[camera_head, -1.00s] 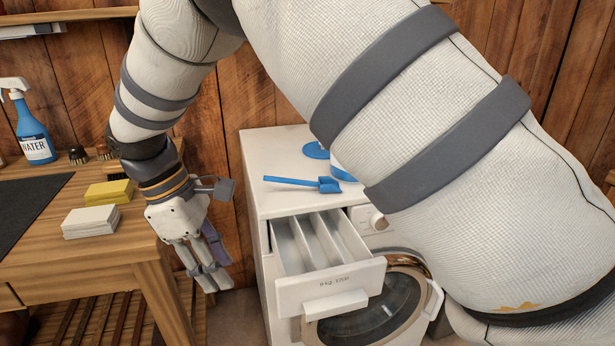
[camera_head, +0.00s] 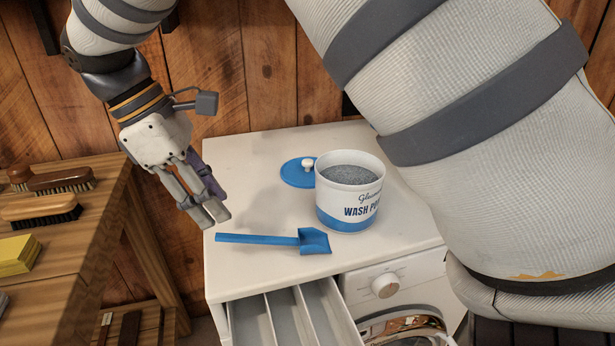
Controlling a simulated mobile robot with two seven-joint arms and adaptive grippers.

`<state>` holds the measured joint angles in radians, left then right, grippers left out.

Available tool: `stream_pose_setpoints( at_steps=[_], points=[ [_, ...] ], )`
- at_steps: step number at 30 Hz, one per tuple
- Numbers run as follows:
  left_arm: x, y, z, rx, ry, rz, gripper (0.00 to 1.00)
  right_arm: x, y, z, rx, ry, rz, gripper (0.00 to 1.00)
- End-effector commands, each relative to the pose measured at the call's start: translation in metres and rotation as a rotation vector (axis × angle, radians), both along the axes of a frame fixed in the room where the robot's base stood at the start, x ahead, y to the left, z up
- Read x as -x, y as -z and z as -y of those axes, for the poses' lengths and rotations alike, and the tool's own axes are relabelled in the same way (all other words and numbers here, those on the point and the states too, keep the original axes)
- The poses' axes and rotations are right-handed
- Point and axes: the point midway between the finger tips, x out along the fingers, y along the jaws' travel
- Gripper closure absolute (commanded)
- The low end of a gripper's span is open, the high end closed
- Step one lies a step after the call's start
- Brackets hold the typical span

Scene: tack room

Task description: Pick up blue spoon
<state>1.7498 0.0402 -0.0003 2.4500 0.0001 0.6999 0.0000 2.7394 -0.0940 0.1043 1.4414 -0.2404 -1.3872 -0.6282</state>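The blue spoon (camera_head: 272,240) is a scoop with a long flat handle. It lies on the white washing machine top (camera_head: 262,160), its handle pointing left and its square bowl at the right.
An open wash powder tub (camera_head: 348,205) stands behind the spoon's bowl, its blue lid (camera_head: 299,172) to its left. The machine's drawer (camera_head: 290,315) is pulled out in front. A wooden table (camera_head: 75,235) with brushes (camera_head: 42,209) stands left. My large arm link covers the right side.

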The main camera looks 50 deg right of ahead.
Motion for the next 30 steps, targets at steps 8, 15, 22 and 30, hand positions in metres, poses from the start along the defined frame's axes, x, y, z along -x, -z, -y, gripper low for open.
stream_pose_setpoints(
  at_steps=[8, 15, 22, 30],
  points=[
    [-0.004, -0.004, 0.0, 0.0, 0.0, 0.013, 0.63, 0.011, 0.041, 0.013, 0.0, 0.0, 0.0, 0.66],
    [-0.006, -0.005, 0.0, 0.0, 0.0, 0.02, 0.63, 0.019, 0.079, 0.026, 0.0, 0.001, 0.002, 0.66],
    [-0.006, -0.005, 0.0, 0.0, 0.0, 0.02, 0.63, 0.019, 0.083, 0.027, -0.001, 0.001, 0.005, 0.66],
    [-0.006, -0.005, 0.0, 0.0, 0.0, 0.02, 0.63, 0.019, 0.083, 0.027, 0.0, 0.001, 0.005, 1.0]
  ],
)
